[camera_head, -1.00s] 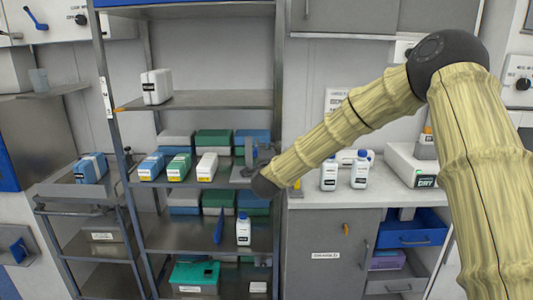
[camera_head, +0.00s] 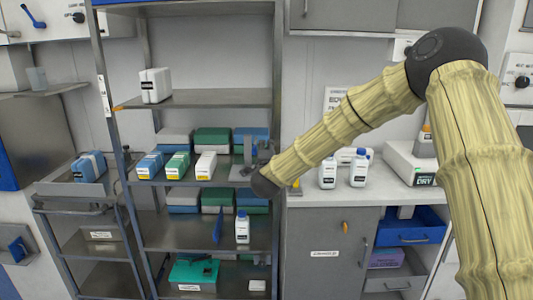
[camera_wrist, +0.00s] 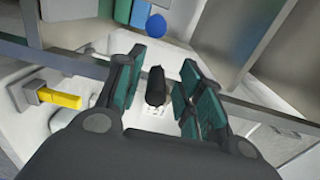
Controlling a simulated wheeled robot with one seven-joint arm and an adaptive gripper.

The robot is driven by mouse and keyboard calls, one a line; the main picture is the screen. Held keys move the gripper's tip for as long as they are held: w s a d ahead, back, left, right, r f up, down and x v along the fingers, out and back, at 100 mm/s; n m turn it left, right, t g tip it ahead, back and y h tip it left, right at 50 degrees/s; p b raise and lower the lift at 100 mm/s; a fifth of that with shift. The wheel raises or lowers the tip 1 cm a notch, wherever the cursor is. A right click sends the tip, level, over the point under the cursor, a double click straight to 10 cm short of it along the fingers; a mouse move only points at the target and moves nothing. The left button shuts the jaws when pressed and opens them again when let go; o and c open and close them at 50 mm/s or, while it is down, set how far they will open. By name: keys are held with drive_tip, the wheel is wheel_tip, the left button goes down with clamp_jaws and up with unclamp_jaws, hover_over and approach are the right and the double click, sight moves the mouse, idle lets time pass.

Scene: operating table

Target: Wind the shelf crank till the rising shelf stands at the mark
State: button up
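A grey shelf (camera_head: 215,98) in the tall rack carries a white container and has an orange pointer (camera_head: 118,107) at its left front corner. Gaps show beside the handle. The rest of the crank is mostly hidden.
A yellow-ended part (camera_wrist: 60,100) sits left of the fingers. Below the grey shelf, another shelf holds several boxes (camera_head: 178,165). A counter (camera_head: 395,196) with white bottles (camera_head: 328,173) stands to the right. A cart (camera_head: 75,208) stands left of the rack.

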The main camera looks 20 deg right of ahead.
drive_tip(key=v, duration=1.2)
